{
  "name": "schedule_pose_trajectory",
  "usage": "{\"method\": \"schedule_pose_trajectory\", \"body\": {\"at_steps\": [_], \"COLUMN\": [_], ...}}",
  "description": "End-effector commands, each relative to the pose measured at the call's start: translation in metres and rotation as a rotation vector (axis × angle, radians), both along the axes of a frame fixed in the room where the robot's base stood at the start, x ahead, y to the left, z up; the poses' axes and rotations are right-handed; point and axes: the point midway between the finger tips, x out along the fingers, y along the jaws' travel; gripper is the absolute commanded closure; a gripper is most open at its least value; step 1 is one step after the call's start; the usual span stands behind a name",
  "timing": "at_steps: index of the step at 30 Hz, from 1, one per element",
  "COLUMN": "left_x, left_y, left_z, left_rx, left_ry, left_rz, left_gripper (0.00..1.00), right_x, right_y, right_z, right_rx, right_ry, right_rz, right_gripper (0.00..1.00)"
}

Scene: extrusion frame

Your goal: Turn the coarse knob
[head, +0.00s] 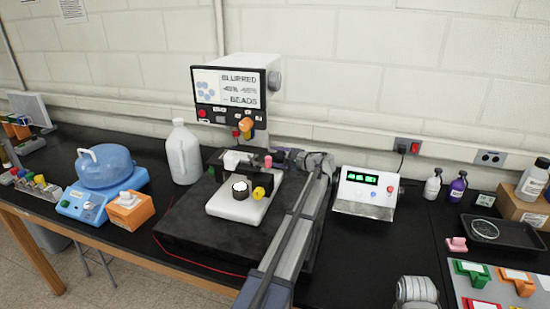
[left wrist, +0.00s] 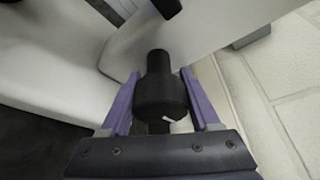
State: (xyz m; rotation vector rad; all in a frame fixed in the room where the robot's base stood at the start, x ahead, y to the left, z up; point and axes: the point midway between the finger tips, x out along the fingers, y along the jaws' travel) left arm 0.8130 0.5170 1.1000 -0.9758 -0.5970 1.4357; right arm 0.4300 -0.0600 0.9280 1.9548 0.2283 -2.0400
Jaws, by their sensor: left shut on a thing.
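The microscope has a white base (head: 238,207) and a display (head: 228,87) above it that reads "BLURRED" and "BEADS". In the left wrist view, the black coarse knob (left wrist: 160,96) sticks out from the white microscope body (left wrist: 215,25), with a small white mark near its rim. My left gripper (head: 283,157) reaches the right side of the microscope. Its purple fingers (left wrist: 160,105) are closed on both sides of the knob. In the head view, the knob is mostly hidden by the gripper. My right gripper is not in view.
The microscope stands on a dark slab (head: 185,235). A white jug (head: 184,155) is left of it and a control box with a green display (head: 366,192) is right of it. Several bottles and a black tray (head: 490,231) stand farther right.

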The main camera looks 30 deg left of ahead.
Motion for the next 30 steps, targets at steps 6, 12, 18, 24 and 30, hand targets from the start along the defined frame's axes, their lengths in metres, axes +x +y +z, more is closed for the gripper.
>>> {"method": "schedule_pose_trajectory", "body": {"at_steps": [6, 12, 18, 24, 30], "left_x": [0.0, 0.0, 0.0, -0.001, -0.002], "left_y": [0.0, 0.0, 0.0, -0.001, -0.001], "left_z": [0.0, 0.0, 0.001, -0.001, -0.002], "left_rx": [-0.001, -0.008, -0.035, -0.074, -0.11], "left_ry": [0.0, 0.03, 0.136, 0.293, 0.444], "left_rz": [0.001, 0.001, 0.001, 0.001, 0.001], "left_gripper": [0.93, 0.93, 0.93, 0.93, 0.93], "right_x": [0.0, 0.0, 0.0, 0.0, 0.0], "right_y": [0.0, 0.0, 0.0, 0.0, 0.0], "right_z": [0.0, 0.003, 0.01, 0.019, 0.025], "right_rx": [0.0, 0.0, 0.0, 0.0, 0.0], "right_ry": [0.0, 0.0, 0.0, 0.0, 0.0], "right_rz": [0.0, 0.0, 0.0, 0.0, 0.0], "right_gripper": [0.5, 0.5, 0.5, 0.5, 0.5]}}
